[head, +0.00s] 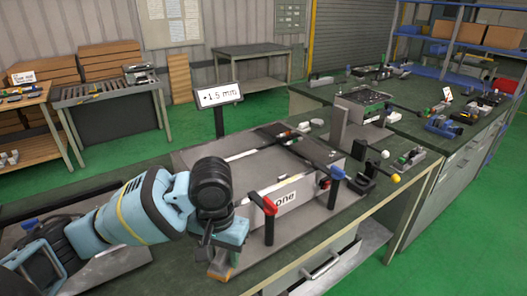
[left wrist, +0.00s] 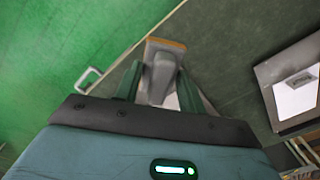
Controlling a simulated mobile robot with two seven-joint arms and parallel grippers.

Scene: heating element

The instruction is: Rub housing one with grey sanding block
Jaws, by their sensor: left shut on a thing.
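My left gripper (head: 224,258) hangs at the near edge of the workbench, left of the housing. It is shut on the grey sanding block (head: 221,271), which has an orange-brown strip along its lower end. In the left wrist view, the block (left wrist: 161,72) sits between the two fingers of my left gripper (left wrist: 158,88). Housing one (head: 305,193), a pale metal piece labelled "one", lies on the bench to the right. The block is apart from it. My right gripper is not in view.
A red-handled clamp (head: 269,210) and a blue-handled clamp (head: 335,180) stand at the housing's near side. A sign reading "+1.5 mm" (head: 219,95) stands behind. A drawer handle (head: 321,264) juts out below the bench edge. A second bench (head: 440,130) stands to the right.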

